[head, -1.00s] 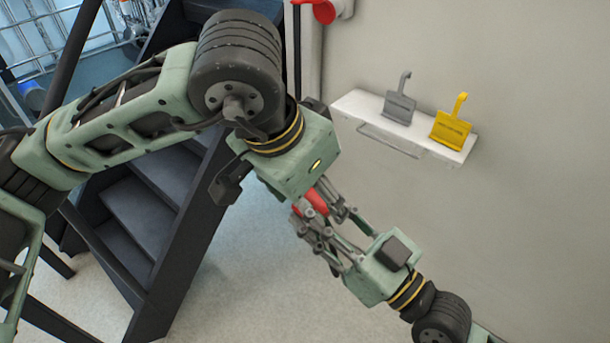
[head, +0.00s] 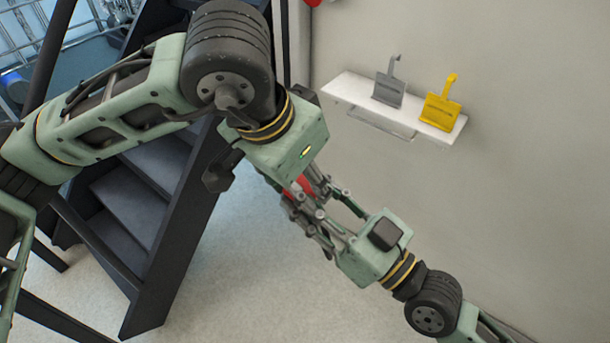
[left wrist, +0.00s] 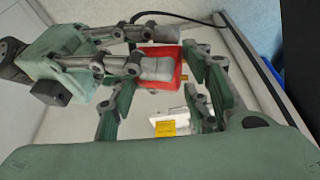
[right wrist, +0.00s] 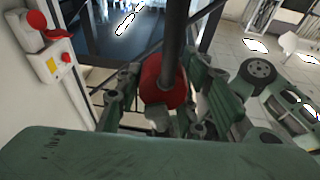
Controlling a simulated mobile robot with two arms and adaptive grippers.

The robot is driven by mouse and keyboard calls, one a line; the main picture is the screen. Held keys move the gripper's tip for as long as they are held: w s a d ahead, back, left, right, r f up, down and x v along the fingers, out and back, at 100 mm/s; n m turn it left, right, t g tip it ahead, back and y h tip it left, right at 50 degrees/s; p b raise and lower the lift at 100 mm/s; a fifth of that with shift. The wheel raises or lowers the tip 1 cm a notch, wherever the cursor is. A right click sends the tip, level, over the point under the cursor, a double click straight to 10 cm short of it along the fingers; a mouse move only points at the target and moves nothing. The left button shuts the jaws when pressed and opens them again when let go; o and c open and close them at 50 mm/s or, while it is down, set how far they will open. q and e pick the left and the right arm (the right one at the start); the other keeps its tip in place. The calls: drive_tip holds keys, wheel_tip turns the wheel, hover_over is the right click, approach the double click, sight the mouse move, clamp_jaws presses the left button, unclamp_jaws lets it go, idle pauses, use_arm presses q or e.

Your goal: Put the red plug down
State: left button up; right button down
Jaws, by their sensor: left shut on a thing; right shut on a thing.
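The red plug (head: 300,186) is held in the air between my two grippers, partly hidden by fingers in the head view. It shows as a red block in the left wrist view (left wrist: 174,60) and as a rounded red piece in the right wrist view (right wrist: 162,82). My left gripper (head: 292,190) comes down on it from above and is shut on it. My right gripper (head: 318,198) reaches it from the lower right and is also shut on it. The fingers of the two grippers cross closely around the plug.
A white wall shelf (head: 355,92) holds a grey tag (head: 389,88) and a yellow tag (head: 441,105). Dark metal stairs (head: 140,215) stand behind my left arm. A red handle (right wrist: 40,24) and a switch box (right wrist: 55,60) are on the wall. The floor below the grippers is clear.

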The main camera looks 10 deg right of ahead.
drive_tip(key=c, duration=1.1)
unclamp_jaws()
